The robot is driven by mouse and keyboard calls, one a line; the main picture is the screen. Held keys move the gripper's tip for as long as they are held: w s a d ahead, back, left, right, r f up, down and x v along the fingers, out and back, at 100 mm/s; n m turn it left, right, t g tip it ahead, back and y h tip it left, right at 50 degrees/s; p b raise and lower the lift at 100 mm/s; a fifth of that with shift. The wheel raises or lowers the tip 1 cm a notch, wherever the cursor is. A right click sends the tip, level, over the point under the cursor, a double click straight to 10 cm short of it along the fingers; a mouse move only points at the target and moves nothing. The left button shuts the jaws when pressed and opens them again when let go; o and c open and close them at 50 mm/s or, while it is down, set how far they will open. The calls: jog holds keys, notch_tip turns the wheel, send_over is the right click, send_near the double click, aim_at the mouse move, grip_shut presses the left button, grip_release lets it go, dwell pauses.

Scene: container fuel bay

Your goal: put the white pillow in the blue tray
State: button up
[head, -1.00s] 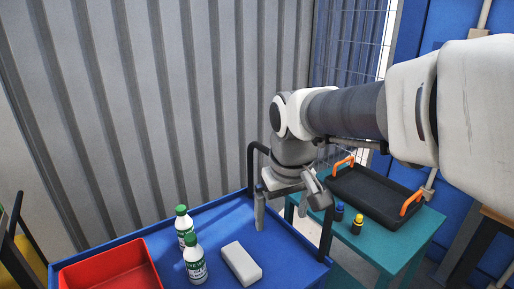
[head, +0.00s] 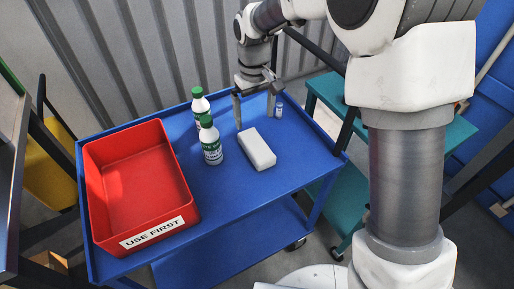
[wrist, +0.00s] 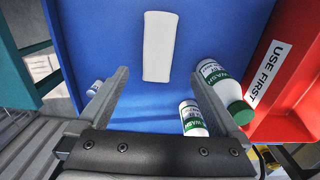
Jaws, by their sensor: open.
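A white, smooth, rounded block (head: 257,149), the only pillow-like thing in view, lies flat on the blue cart top (head: 225,190). It also shows in the wrist view (wrist: 159,46), lengthwise ahead of my fingers. My gripper (head: 254,112) is open and empty, pointing down just behind the block in the head view. In the wrist view my fingers (wrist: 161,76) are spread wider than the block, which lies beyond their tips; I cannot tell the height gap. No separate blue tray shows; the cart top is the blue surface in view.
Two green-capped white bottles (head: 210,143) (head: 200,106) stand left of the block, close to one finger in the wrist view. A small vial (head: 279,109) stands right of my gripper. A red bin (head: 185,222) marked "USE FIRST" fills the cart's left. A teal table (head: 458,132) stands right.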

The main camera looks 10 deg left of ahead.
aim_at(255, 143)
notch_tip(255, 143, down, 8)
jog(key=shift+r+b, duration=0.15)
jog(key=shift+b, duration=0.7)
jog(key=f, duration=0.1)
jog(key=f+b, duration=0.1)
jog(key=f, duration=0.1)
jog(key=f+b, duration=0.1)
jog(key=f, duration=0.1)
jog(key=shift+w+f, duration=0.1)
jog(key=shift+w, duration=0.2)
jog(key=c, duration=1.4)
